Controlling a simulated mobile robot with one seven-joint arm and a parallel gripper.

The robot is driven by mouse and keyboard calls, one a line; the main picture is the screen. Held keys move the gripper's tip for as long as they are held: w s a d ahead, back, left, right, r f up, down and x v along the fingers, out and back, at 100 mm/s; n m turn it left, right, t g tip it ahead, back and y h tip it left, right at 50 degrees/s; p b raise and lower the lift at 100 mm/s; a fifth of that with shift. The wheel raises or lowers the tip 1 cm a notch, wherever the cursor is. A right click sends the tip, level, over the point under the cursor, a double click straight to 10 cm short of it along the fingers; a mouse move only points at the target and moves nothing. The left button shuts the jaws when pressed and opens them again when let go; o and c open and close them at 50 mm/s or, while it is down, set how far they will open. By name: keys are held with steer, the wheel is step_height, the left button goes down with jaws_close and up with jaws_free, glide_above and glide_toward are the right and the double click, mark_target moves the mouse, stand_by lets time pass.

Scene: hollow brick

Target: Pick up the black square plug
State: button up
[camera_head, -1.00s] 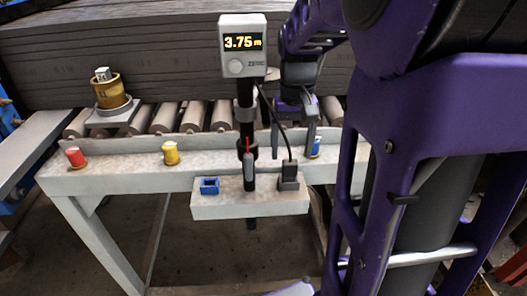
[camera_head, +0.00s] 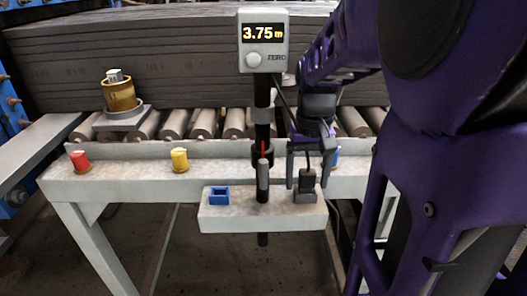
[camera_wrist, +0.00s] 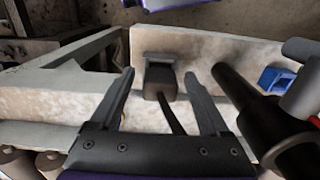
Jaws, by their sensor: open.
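The black square plug (camera_head: 307,181) stands at the right end of a pale block-shaped shelf, with a dark cable leading up from it. In the wrist view the plug (camera_wrist: 160,78) lies between the two fingers, with its cable running toward the palm. My gripper (camera_head: 306,184) is open, with one finger on each side of the plug. In the wrist view my gripper (camera_wrist: 160,82) shows a gap between each finger and the plug. A dark grey base (camera_head: 305,197) is under the plug.
A black post with a display box (camera_head: 264,40) reading 3.75 m stands close left of my gripper. A blue square socket (camera_head: 219,195) sits on the shelf's (camera_head: 240,218) left end. Red (camera_head: 80,162) and yellow (camera_head: 179,160) buttons line the beam behind.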

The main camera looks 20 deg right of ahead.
jaws_close()
steer(key=shift+r, duration=0.15)
